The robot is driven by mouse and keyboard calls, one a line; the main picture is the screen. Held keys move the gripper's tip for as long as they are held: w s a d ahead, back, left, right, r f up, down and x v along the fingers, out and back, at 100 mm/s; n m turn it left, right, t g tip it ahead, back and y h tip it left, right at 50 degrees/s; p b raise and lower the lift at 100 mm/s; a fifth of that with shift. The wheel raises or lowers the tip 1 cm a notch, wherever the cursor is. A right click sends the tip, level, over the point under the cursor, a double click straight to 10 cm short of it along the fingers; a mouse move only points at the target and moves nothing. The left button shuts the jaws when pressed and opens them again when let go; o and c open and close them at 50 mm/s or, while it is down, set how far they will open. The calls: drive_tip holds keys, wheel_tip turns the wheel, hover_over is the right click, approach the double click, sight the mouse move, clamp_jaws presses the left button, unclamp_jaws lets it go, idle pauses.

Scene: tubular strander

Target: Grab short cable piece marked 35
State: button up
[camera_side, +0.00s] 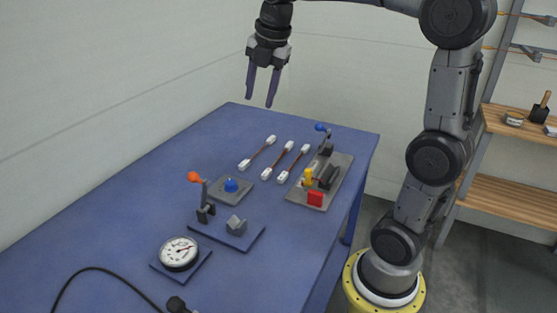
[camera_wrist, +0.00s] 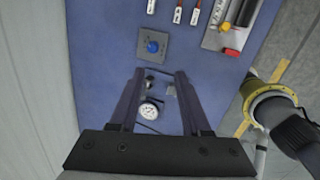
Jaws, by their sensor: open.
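A grey plate (camera_side: 318,196) with a blue-knobbed lever, yellow and red parts lies right of the cables. A blue button (camera_side: 231,185), an orange-knobbed lever (camera_side: 194,177) and a dial gauge (camera_side: 179,253) stand nearer the front. The table's left side (camera_side: 130,190) is clear.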

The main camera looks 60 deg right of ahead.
drive_tip(key=w+d+f+n+g, duration=0.1)
drive_tip(key=w+d+f, duration=0.2)
drive_tip(key=d, duration=0.3)
drive_tip(key=w+d+f+g, duration=0.1)
drive_tip(key=w+d+f, duration=0.2)
drive_tip(key=d, duration=0.2)
drive_tip(key=m+g+y, duration=0.1)
drive_tip(key=m, duration=0.1)
hover_over(279, 158)
wheel_tip(279, 158, down, 8)
drive_tip(key=f, duration=0.8)
drive_tip(key=shift+w+d+f, duration=0.15)
drive_tip(key=shift+w+f, duration=0.1)
drive_tip(key=shift+s+a+f, duration=0.1)
drive_tip(key=shift+f, duration=1.2)
drive_tip(key=shift+s+a+f, duration=0.1)
drive_tip(key=shift+f, duration=1.2)
clamp_jaws()
drive_tip(key=shift+r, duration=0.1)
